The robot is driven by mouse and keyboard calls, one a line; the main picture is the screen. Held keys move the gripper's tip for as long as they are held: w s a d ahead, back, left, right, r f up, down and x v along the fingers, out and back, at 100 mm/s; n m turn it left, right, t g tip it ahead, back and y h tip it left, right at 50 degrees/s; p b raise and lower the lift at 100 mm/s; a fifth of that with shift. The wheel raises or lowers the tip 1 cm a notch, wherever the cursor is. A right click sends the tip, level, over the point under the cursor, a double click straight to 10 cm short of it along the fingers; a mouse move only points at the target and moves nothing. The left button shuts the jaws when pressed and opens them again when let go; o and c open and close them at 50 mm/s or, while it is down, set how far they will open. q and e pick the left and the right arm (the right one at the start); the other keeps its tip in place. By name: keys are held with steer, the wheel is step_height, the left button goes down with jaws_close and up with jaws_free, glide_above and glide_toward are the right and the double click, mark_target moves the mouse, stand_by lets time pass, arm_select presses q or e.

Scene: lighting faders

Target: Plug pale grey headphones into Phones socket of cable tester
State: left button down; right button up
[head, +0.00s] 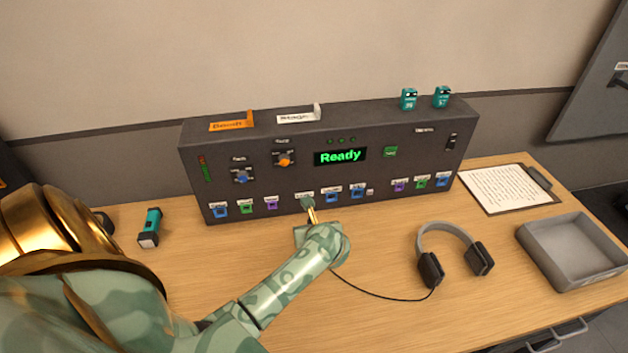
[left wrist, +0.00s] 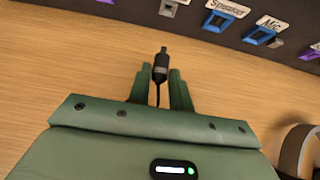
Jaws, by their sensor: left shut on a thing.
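The headphones (head: 446,227) have a pale grey band and dark ear cups and lie on the table right of centre. Their black cable runs left to my left gripper (head: 308,205). In the left wrist view, my left gripper (left wrist: 160,82) is shut on the black headphone plug (left wrist: 160,67), its tip pointing at the tester. Bare table shows between the tip and the tester's front. The cable tester (head: 330,150) stands at the back, its screen reading "Ready". A small grey socket (left wrist: 170,9) shows left of "Speaker"; its label is cut off. My right gripper is not in view.
A teal flashlight-like object (head: 150,228) lies at left. A clipboard (head: 508,188) and an open grey tray (head: 590,272) are at right. Two small teal devices and two label signs sit on the tester. The table between headphones and tester is clear.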

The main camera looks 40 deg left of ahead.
mark_target(310, 219)
arm_select(q)
steer(key=shift+w+a+f, duration=0.2)
steer(key=shift+w+a, duration=0.05)
steer(key=shift+a, duration=0.2)
steer(key=shift+w+a+b, duration=0.65)
steer(key=shift+w+a, duration=0.15)
steer(key=shift+a, duration=0.25)
steer(key=shift+w+a+b, duration=0.3)
steer(key=shift+w+a, duration=0.25)
steer(key=shift+a, duration=0.15)
steer(key=shift+w+a+b, duration=0.45)
steer(key=shift+w+a, duration=0.1)
steer(key=shift+a, duration=0.15)
steer(key=shift+r, duration=0.1)
stand_by(0.5)
steer(key=c, duration=1.2)
jaws_free()
